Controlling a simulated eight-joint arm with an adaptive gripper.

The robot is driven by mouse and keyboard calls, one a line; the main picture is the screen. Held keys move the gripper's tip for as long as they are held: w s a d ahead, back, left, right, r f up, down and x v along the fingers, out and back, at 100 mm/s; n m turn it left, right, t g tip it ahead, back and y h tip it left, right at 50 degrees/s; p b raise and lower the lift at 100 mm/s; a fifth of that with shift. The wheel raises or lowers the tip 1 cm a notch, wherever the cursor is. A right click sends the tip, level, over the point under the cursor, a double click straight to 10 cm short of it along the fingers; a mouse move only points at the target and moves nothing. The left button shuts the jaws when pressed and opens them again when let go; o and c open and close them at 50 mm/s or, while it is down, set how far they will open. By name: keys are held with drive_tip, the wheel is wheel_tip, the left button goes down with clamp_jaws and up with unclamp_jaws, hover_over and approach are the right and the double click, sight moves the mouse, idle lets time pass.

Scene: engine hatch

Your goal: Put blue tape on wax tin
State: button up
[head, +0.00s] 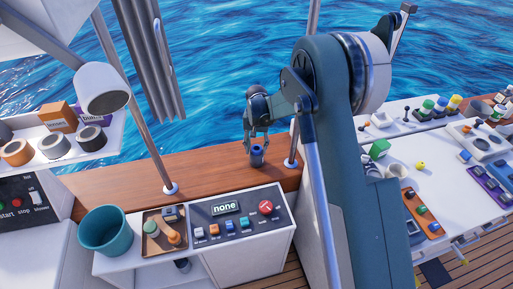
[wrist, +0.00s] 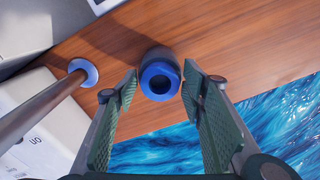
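A small dark cylinder with a blue ring-shaped end (wrist: 160,78) stands on the wooden ledge; it also shows in the head view (head: 257,157). I cannot tell whether the blue ring is a separate roll of tape or part of the cylinder. My gripper (head: 257,142) points down over it. In the wrist view the two green padded fingers are spread, with the blue-ended cylinder between and just beyond their tips, and gaps show on both sides. I cannot make out a separate wax tin for certain.
The wooden ledge (head: 215,158) is otherwise clear around the cylinder, with a metal post (head: 150,120) to the left and water behind. A shelf (head: 75,153) at left holds several rolls and boxes. A teal bucket (head: 104,232) and a control panel (head: 240,222) are in front.

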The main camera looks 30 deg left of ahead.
sight(257, 149)
drive_tip(key=shift+o, duration=0.5)
drive_tip(key=shift+r, duration=0.15)
wheel_tip(257, 149, up, 12)
idle(0.6)
idle(0.5)
idle(0.3)
